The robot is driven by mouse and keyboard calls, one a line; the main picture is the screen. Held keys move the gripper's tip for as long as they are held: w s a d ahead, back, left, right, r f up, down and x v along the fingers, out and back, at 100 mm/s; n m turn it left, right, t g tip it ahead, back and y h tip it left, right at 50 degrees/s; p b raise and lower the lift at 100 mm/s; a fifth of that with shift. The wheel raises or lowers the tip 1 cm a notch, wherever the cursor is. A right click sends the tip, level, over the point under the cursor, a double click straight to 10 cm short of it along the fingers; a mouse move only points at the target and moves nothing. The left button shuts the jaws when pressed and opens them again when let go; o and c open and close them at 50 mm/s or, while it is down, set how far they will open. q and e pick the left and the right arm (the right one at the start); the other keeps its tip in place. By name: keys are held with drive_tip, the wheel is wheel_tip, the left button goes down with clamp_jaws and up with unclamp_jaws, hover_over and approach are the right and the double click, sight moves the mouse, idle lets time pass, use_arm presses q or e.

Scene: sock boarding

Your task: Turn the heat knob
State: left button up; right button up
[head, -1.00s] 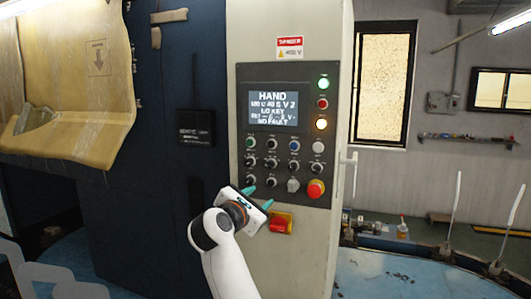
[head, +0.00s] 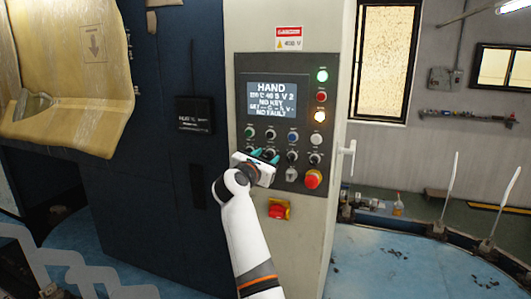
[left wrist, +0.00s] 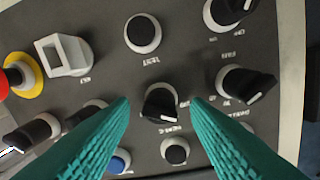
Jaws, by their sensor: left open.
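The control panel (head: 241,112) on the machine carries several black knobs and buttons below a lit screen (head: 271,99). My left gripper (head: 265,155) is in front of the panel's lower knob rows, with its teal fingers open. In the left wrist view, the fingertips (left wrist: 159,101) stand on either side of a black knob (left wrist: 160,104) with a white pointer line. Whether they touch it I cannot tell. Another black knob (left wrist: 246,84) sits right of it. The small labels are too blurred to tell surely which knob is heat. My right gripper is not in view.
A red emergency button on a yellow ring (head: 313,179) sits at the panel's lower right. A red and yellow switch (head: 279,210) is below the panel. A door handle (head: 347,161) projects at the right.

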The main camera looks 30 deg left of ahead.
use_arm(q)
clamp_jaws()
idle(0.3)
